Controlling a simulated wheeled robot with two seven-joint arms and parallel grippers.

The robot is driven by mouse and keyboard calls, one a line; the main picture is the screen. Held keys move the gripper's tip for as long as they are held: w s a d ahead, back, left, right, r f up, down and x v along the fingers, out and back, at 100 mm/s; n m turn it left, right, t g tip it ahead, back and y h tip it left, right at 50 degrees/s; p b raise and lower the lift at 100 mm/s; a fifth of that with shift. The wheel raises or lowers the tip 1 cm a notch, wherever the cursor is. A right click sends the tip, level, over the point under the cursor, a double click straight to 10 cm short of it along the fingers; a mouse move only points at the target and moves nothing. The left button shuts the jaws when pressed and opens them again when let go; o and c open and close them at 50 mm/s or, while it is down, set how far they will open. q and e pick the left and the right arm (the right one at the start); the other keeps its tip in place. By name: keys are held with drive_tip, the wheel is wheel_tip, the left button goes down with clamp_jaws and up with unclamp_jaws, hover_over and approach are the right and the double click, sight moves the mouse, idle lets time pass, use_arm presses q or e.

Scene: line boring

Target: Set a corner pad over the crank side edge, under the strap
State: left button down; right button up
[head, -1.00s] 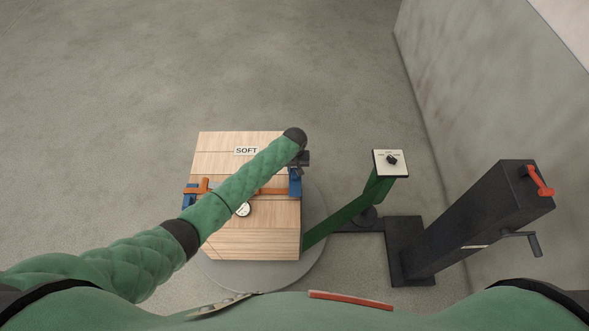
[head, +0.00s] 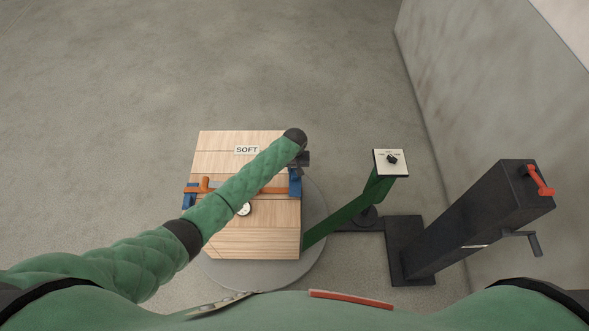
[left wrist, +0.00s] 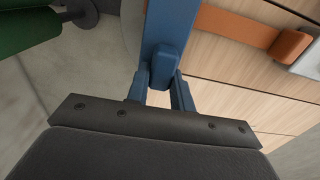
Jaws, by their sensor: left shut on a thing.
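A wooden crate (head: 240,168) marked SOFT stands on a round grey turntable (head: 314,230). An orange strap (head: 272,191) runs across its top; it also shows in the left wrist view (left wrist: 235,30). A blue corner pad (head: 295,182) is at the crate's right edge, on the crank post's side. My left gripper (left wrist: 160,88) is shut on the raised grip of this pad (left wrist: 165,65). In the left wrist view the strap meets the pad's side; I cannot tell whether it passes over or under it. Another blue pad (head: 189,197) sits at the left edge. My right gripper is out of view.
A round dial (head: 243,209) sits by the strap, partly behind my left arm. A green stand with a knob panel (head: 390,162) is right of the crate. A dark post (head: 470,220) with a crank handle (head: 525,240) stands farther right, near a wall. The floor behind is clear.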

use_arm(q)
drive_tip(key=shift+f+b, duration=0.35)
drive_tip(key=shift+f, duration=0.55)
drive_tip(key=c, duration=1.1)
unclamp_jaws()
drive_tip(key=shift+r, duration=0.1)
wheel_tip(320, 180, up, 3)
drive_tip(key=p, duration=0.2)
drive_tip(key=shift+f+p, duration=0.2)
drive_tip(key=shift+p, duration=0.1)
drive_tip(key=shift+r+p, duration=0.7)
drive_tip(key=shift+r, duration=1.95)
